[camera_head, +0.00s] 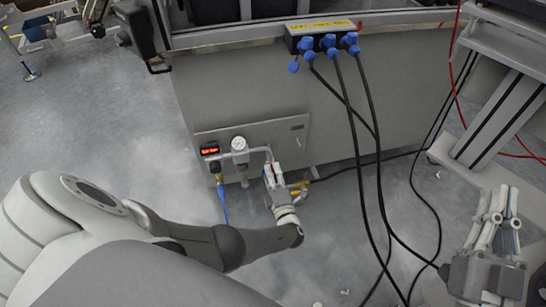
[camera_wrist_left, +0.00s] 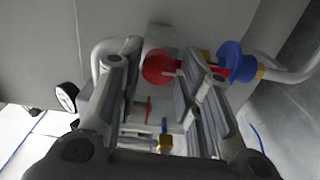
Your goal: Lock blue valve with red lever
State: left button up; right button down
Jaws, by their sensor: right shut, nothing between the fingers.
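In the left wrist view, a round red end (camera_wrist_left: 158,68) of the red lever shows between the two spread fingers of my left gripper (camera_wrist_left: 163,52). More red (camera_wrist_left: 218,68) shows beside the right finger, next to the blue valve part (camera_wrist_left: 236,62). The finger hides the stretch between. Contact with the fingers cannot be told. In the head view, my left gripper (camera_head: 273,174) is at the pipework low on the grey cabinet and covers most of the valve. My right gripper (camera_head: 507,198) is shut and empty at the lower right, away from the valve.
A gauge with a filter unit (camera_head: 240,148) and a red display (camera_head: 210,150) sit left of my left gripper. Blue plugs (camera_head: 328,42) with black cables (camera_head: 362,170) hang down between the arms. A grey post (camera_head: 498,120) stands at the right.

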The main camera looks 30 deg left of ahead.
pick_arm(q)
jog(key=shift+o, duration=1)
jog(key=v, duration=1.2)
